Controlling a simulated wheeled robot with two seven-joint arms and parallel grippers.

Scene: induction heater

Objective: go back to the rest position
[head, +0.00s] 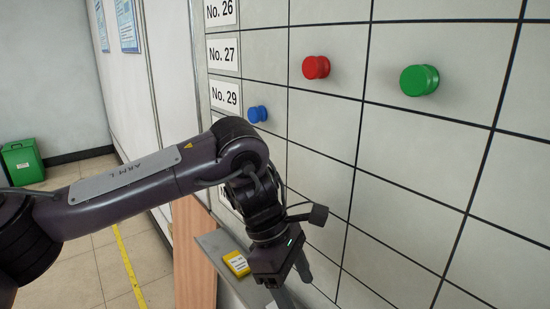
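My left arm comes in from the left, and its gripper (292,290) points down in front of the lower part of the white gridded board (400,190). Its fingers are partly cut off by the bottom edge, so I cannot tell how far they are apart or whether anything is between them. My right gripper is not in view.
On the board are a blue knob (257,114), a red knob (316,67) and a green knob (419,80). A yellow tag (236,263) lies on a grey ledge (215,243) left of my gripper. A green bin (22,161) stands by the far wall.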

